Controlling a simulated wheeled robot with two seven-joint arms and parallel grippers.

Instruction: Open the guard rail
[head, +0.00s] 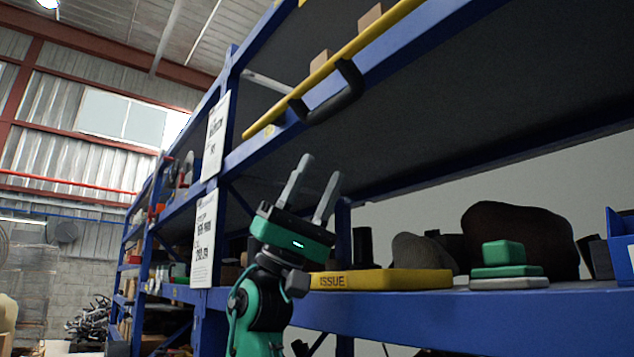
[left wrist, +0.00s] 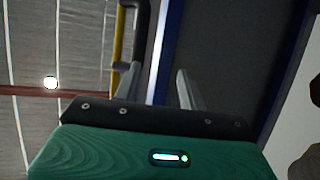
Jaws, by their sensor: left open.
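The guard rail (head: 355,45) is a yellow bar running along the front of the upper blue shelf beam, rising to the right. A black handle (head: 345,92) is fixed across its lower left part. My left gripper (head: 321,166) points upward below the handle, apart from it, with its two grey fingers spread and nothing between them. In the left wrist view, the yellow rail (left wrist: 117,40) and dark handle (left wrist: 141,28) show at the top, beyond the left finger. My right gripper is not in view.
A blue shelving rack (head: 560,307) fills the right side. Its lower shelf holds a yellow block marked ISSUE (head: 385,279), stacked green blocks (head: 503,255) and a blue bin (head: 620,245). White label sheets (head: 205,235) hang on the rack's post. Open space surrounds my gripper in front of the rack.

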